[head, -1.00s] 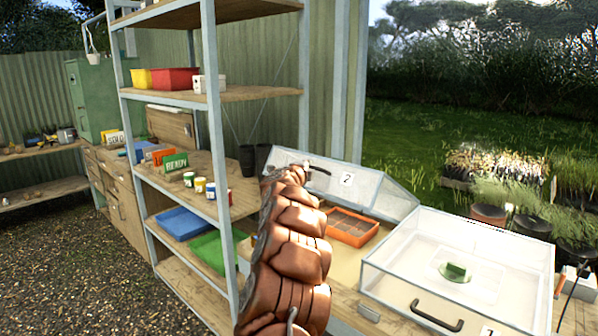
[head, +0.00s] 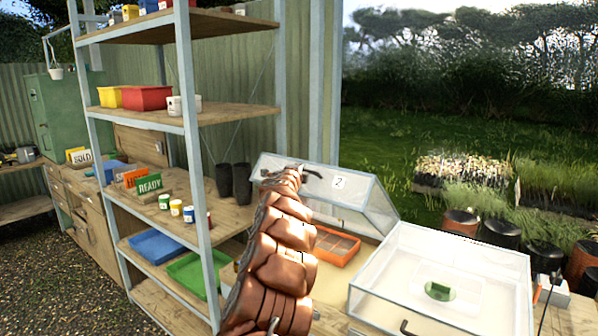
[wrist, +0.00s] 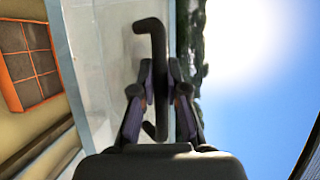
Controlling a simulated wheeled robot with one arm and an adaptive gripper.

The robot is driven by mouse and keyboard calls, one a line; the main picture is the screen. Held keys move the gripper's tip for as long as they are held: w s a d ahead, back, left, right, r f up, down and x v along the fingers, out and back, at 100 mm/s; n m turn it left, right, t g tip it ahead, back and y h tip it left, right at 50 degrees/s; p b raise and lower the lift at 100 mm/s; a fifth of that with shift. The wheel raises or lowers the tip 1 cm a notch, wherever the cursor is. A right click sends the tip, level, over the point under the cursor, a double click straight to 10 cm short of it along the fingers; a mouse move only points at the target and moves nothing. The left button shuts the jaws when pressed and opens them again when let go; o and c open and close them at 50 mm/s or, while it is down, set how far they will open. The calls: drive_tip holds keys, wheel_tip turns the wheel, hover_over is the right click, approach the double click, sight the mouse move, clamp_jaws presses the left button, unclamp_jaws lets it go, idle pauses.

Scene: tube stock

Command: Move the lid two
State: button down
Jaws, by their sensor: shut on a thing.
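Lid two (head: 365,200) is a clear, pale-framed cover with a "2" label (head: 339,183). It stands tilted up over a wooden bed at the centre of the head view. Its dark handle (wrist: 151,40) runs between my fingers in the wrist view. My gripper (wrist: 160,78) is shut on that handle. In the head view my brown arm hides part of the lid's left side and most of the grip. An orange divided tray (head: 335,246) sits in the opening below the lid.
A second clear box (head: 445,265) stands to the right, its lid down, with a green item (head: 439,291) visible inside. A metal-framed shelf (head: 190,150) stands left of my arm. Dark pots (head: 500,232) stand at the right.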

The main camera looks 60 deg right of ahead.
drive_tip(key=c, duration=1.2)
unclamp_jaws()
drive_tip(key=shift+a, duration=0.15)
drive_tip(key=shift+v, duration=5.9)
drive_tip(key=shift+s, duration=0.15)
